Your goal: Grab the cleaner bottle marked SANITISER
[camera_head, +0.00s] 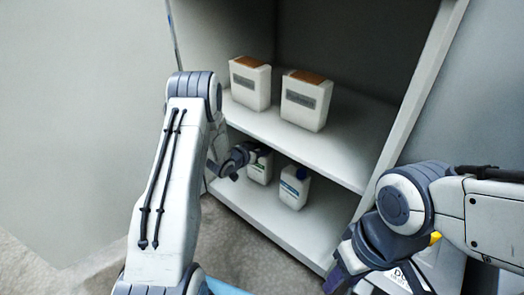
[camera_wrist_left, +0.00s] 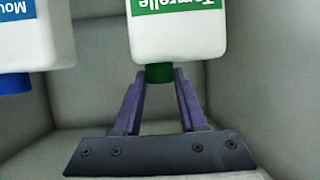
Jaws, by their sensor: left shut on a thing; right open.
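A white bottle with a green label (camera_wrist_left: 178,30) and green cap (camera_wrist_left: 160,73) fills the upper middle of the left wrist view, upside down in the picture. In the head view this bottle (camera_head: 261,170) stands on the lower shelf, partly behind my left gripper (camera_head: 247,155). In the left wrist view, the purple fingers of my left gripper (camera_wrist_left: 160,82) are shut on the green cap. A second white bottle (camera_head: 294,187) with a blue cap and blue label stands to its right. I cannot read SANITISER on either label. My right gripper (camera_head: 337,281) is open at the lower right, partly cut off.
The blue-capped bottle (camera_wrist_left: 30,40) shows close on the left in the left wrist view. Two white containers with brown tops, left (camera_head: 250,84) and right (camera_head: 305,101), stand on the upper shelf (camera_head: 345,150). The cabinet's right side wall (camera_head: 421,75) bounds the shelves.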

